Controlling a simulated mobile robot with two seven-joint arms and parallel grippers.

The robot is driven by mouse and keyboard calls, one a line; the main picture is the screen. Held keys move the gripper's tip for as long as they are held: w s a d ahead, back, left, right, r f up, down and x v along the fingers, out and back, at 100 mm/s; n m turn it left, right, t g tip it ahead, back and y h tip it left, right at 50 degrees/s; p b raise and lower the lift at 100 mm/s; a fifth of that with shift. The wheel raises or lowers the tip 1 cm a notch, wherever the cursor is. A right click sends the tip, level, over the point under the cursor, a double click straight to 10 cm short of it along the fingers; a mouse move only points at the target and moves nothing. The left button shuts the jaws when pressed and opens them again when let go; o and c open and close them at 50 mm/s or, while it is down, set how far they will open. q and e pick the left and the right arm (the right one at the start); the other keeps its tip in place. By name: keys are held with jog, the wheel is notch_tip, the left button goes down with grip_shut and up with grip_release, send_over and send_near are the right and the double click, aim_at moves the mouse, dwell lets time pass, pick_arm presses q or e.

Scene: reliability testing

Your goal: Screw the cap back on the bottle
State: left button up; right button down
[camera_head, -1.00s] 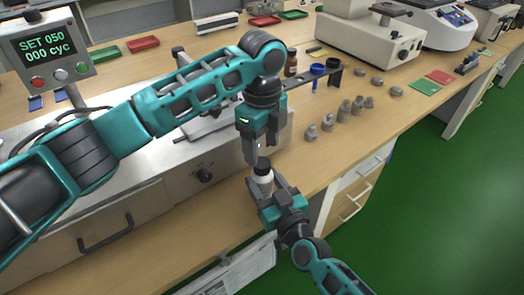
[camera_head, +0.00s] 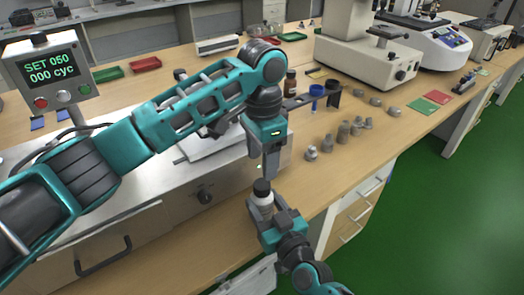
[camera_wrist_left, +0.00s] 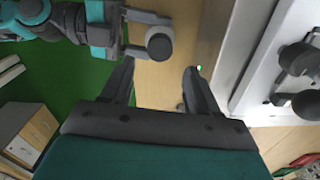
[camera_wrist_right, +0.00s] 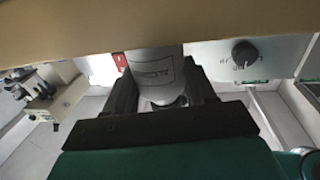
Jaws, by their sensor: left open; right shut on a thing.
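The white bottle (camera_head: 265,203) stands about upright at the bench's front edge, with a black cap (camera_head: 262,187) on its top. I cannot tell how tight the cap sits. My right gripper (camera_head: 266,212) is shut on the bottle's body; in the right wrist view the bottle (camera_wrist_right: 152,72) is between the fingers. My left gripper (camera_head: 271,174) points down just above the cap, open and empty. In the left wrist view the round cap (camera_wrist_left: 159,45) shows from above, beyond the gap between the open fingers (camera_wrist_left: 158,72) and apart from them.
A steel-fronted machine with a knob (camera_head: 204,194) is close behind and left. A display box (camera_head: 47,73) reads "SET 050, 000 cyc". Several grey pieces (camera_head: 343,133) stand on the bench to the right, near a blue-topped holder (camera_head: 316,91). Green floor lies beyond the edge.

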aim_at(262, 184)
pick_arm(q)
jog(key=n, duration=0.3)
jog(key=r+n, duration=0.1)
jog(key=n, duration=0.2)
jog(key=shift+r, duration=0.1)
jog(key=shift+f, duration=4.05)
jog(key=c, duration=1.1)
jog(key=o, duration=1.3)
jog(key=shift+c, duration=0.2)
